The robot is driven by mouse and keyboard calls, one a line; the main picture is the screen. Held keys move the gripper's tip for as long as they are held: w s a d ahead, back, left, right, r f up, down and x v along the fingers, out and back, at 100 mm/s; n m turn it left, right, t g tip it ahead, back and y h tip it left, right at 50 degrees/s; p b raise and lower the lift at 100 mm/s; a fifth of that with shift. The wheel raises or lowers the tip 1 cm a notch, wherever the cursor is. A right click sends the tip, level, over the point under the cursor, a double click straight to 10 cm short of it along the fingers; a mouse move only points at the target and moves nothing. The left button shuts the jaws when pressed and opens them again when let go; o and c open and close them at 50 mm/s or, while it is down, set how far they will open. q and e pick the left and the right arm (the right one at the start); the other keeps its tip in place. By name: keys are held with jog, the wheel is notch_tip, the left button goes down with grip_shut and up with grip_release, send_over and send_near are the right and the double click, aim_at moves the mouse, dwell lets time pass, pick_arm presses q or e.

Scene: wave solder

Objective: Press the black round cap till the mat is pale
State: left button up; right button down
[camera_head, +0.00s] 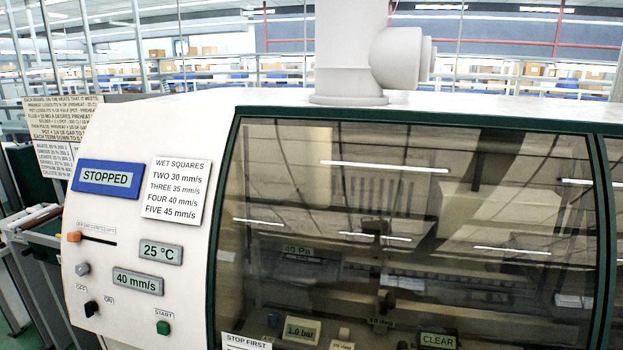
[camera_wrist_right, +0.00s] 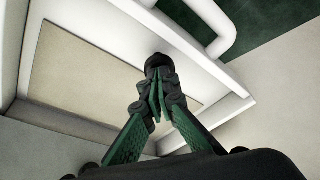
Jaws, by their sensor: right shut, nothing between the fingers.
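In the right wrist view, my right gripper (camera_wrist_right: 157,98) has dark fingers with green pads, closed together and empty. A black round cap (camera_wrist_right: 158,61) shows just beyond the fingertips, partly hidden by them; I cannot tell whether they touch it. Behind it is a flat beige panel (camera_wrist_right: 85,65) inside a white frame, which may be the mat; its surface looks evenly pale tan. Neither gripper shows in the head view, and my left gripper is in no view.
The white frame's rim (camera_wrist_right: 190,42) and a white tube handle (camera_wrist_right: 222,28) lie close to the right gripper. In the head view, the solder machine has a STOPPED display (camera_head: 107,178), a black switch (camera_head: 91,308), a green start button (camera_head: 163,327) and a dark window (camera_head: 400,220).

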jog(key=shift+f, duration=0.35)
jog(key=shift+f+b, duration=0.5)
jog(key=shift+b, duration=0.05)
jog(key=shift+r, duration=0.15)
jog(key=shift+r+p, duration=1.2)
